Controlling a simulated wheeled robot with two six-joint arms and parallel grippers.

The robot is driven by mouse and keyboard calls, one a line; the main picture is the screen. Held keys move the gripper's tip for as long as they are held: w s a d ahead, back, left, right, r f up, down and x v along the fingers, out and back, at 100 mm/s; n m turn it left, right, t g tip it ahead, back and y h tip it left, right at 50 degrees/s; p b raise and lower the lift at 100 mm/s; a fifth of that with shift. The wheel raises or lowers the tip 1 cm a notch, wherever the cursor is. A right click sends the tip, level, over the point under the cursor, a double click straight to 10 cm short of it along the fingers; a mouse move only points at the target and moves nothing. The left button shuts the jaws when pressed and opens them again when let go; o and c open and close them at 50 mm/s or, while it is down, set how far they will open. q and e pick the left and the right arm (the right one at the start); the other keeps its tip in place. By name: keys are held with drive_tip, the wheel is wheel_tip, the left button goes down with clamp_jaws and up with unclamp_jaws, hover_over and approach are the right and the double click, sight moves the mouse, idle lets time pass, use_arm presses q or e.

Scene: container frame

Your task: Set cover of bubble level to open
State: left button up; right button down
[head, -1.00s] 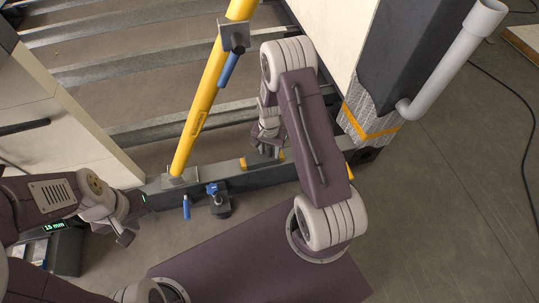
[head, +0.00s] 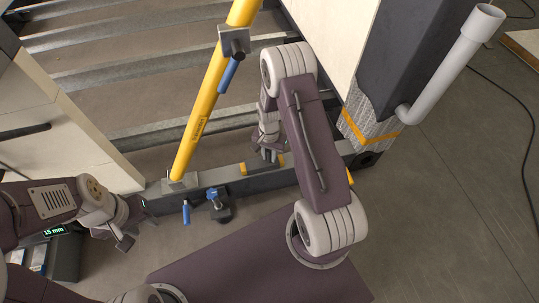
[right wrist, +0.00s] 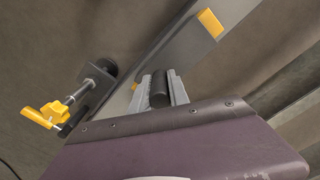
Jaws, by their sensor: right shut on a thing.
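The bubble level appears to be the slim bar with yellow ends (head: 244,168) on the dark beam in the head view. Its yellow end also shows in the right wrist view (right wrist: 210,22). My right gripper (head: 268,157) reaches down onto its middle. In the right wrist view my right gripper (right wrist: 161,88) is shut on a dark cylindrical part (right wrist: 160,92), apparently the level's cover. The fingers hide much of it, so its angle is unclear. My left gripper (head: 137,225) is at the left, apart from the level, with its fingers spread and nothing between them.
A yellow prop (head: 203,105) stands on the beam (head: 222,178) left of the level. A yellow-handled clamp (right wrist: 62,110) shows in the right wrist view. A grey pipe (head: 450,70) rises at the right.

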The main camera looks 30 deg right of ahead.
idle(0.8)
drive_tip(key=shift+d+r, duration=0.1)
drive_tip(key=shift+d, duration=0.1)
drive_tip(key=s+d+p, duration=0.1)
drive_tip(key=d, duration=0.3)
drive_tip(key=s+d+p, duration=0.1)
drive_tip(key=d+p, duration=0.1)
drive_tip(key=d, duration=0.2)
drive_tip(key=s+d+p, duration=0.1)
drive_tip(key=d, duration=0.3)
drive_tip(key=shift+d, duration=0.3)
drive_tip(key=c, duration=1.3)
unclamp_jaws()
drive_tip(key=shift+o, duration=0.2)
